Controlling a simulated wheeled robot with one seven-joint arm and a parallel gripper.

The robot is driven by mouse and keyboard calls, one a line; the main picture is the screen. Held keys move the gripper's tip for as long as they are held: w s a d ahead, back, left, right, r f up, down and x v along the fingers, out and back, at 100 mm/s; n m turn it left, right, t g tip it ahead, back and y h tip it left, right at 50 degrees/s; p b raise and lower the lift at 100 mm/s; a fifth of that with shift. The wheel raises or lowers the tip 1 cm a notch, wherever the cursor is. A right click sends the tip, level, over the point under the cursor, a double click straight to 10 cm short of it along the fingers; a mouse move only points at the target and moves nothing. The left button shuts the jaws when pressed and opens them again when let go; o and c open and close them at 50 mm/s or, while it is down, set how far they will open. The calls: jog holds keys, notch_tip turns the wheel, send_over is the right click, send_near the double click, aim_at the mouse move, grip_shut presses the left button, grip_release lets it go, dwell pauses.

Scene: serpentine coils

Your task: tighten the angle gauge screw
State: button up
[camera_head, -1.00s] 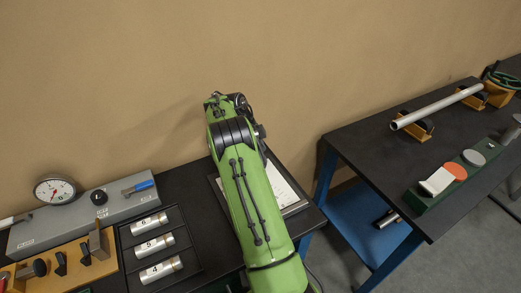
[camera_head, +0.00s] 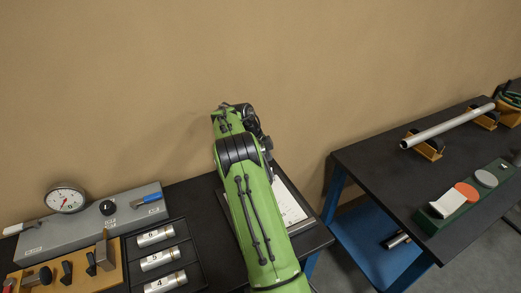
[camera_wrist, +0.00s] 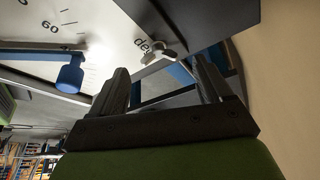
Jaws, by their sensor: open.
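In the wrist view, the angle gauge is a white plate (camera_wrist: 105,25) with black tick marks, "60" and "deg" printed on it. A small pale winged screw (camera_wrist: 156,52) stands at the plate's lower edge. My gripper (camera_wrist: 162,66) is open, with one dark finger on each side of the screw in the picture. I cannot tell whether the fingers touch it. A lever with a blue knob (camera_wrist: 71,74) lies to the left of the left finger. In the head view, my green arm hides the gripper and the screw.
A dark block (camera_wrist: 190,18) sits close above the fingers in the wrist view. In the head view, a grey panel with a dial gauge (camera_head: 65,198) and a tray of numbered cylinders (camera_head: 157,258) stand left of my arm. A pipe (camera_head: 447,127) lies on the right table.

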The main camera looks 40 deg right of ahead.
jog(key=p+v, duration=0.4)
jog(key=v, duration=1)
jog(key=s+a+r+n+t+y, duration=0.1)
jog(key=s+a+r+n+t, duration=0.3)
jog(key=s+a+r+n, duration=0.75)
jog(key=s+a+f+n+t+y, duration=0.1)
jog(key=s+a+n+t, duration=0.1)
jog(key=s+a+n, duration=0.5)
jog(key=s+a+f+n+t+y+b, duration=0.1)
jog(key=s+a+f+n+t, duration=0.1)
jog(key=s+a+n, duration=0.6)
jog(key=s+a, duration=0.1)
jog(key=a, duration=0.2)
jog(key=shift+t, duration=0.4)
